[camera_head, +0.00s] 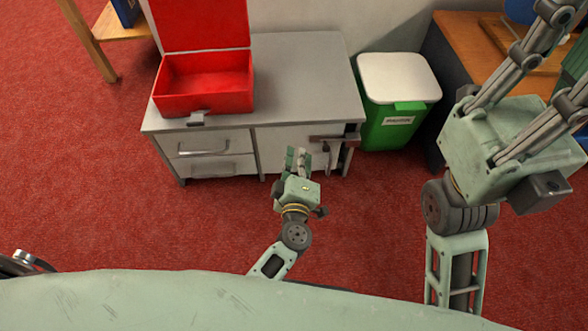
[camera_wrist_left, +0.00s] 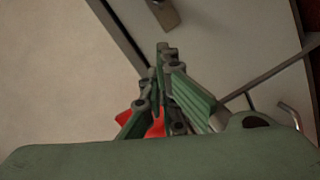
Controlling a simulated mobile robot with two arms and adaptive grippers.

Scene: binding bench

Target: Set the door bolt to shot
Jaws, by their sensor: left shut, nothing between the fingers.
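The door bolt (camera_head: 332,138) is a dark brown bar with fittings at the top right of the grey cabinet's front. Its exact position is too small to read. My left gripper (camera_head: 298,154) is just left of the bolt, in front of the cabinet door (camera_head: 275,141), with fingers together and nothing between them. In the left wrist view the closed fingers (camera_wrist_left: 163,58) point at pale panels, and a small metal block (camera_wrist_left: 163,13) shows at the top; I cannot tell if it is part of the bolt. My right gripper (camera_head: 572,48) is raised at the right, its fingers wide apart and empty.
The cabinet (camera_head: 300,75) carries an open red box (camera_head: 205,85) and has drawers (camera_head: 208,143) on its left. A green bin (camera_head: 388,128) with a white lid stands to its right. A wooden desk (camera_head: 465,38) is farther right. Red carpet in front is clear.

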